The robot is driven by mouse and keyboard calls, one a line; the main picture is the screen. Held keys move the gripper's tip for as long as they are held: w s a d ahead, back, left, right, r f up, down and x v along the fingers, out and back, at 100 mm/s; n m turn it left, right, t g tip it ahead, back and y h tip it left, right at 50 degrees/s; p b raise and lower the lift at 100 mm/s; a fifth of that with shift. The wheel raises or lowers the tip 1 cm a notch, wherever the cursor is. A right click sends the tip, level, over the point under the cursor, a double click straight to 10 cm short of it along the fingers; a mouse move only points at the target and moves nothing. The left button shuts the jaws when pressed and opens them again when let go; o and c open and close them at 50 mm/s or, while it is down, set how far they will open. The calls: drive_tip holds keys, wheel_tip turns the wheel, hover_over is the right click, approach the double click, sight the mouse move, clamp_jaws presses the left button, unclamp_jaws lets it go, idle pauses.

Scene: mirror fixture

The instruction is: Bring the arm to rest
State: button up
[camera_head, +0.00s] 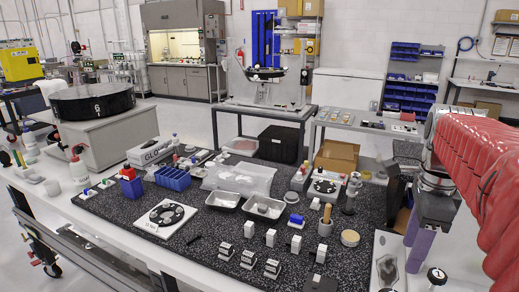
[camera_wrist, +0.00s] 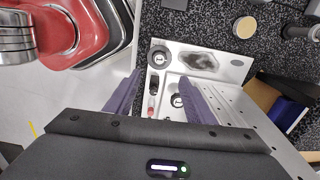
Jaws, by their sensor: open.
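My gripper (camera_head: 413,240) hangs at the right end of the bench in the head view, with its purple fingers pointing down. In the wrist view the gripper (camera_wrist: 160,98) has its two purple fingers well apart, with nothing held between them. My arm, in a red ribbed cover, comes in from the right edge of the head view. Below the fingers is a pale metal plate (camera_wrist: 232,66) with a dark, irregular shiny patch. Round black-topped parts, one at the plate's upper left (camera_wrist: 160,57) and one between the fingers (camera_wrist: 177,100), appear below the gripper.
A black speckled mat (camera_head: 225,245) covers much of the white bench. Metal trays (camera_head: 264,208), a blue rack (camera_head: 173,178), a white plate with a black ring (camera_head: 166,217) and several small white blocks (camera_head: 250,229) stand on it. A tan disc (camera_head: 350,238) lies near the gripper.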

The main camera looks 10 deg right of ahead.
drive_tip(key=s+a+f+n+t, duration=0.1)
drive_tip(key=a+f+n+t, duration=0.1)
drive_tip(key=a+n, duration=0.9)
drive_tip(key=s+a+f+n+t, duration=0.2)
drive_tip(key=a+f+n, duration=0.3)
drive_tip(key=a+n, duration=0.6)
drive_tip(key=n+t, duration=0.1)
drive_tip(key=n, duration=0.1)
drive_tip(key=shift+s+a+f+n+t, duration=0.15)
drive_tip(key=shift+s+a+n+t, duration=0.05)
drive_tip(key=shift+a+n+t, duration=0.1)
drive_tip(key=shift+d, duration=0.1)
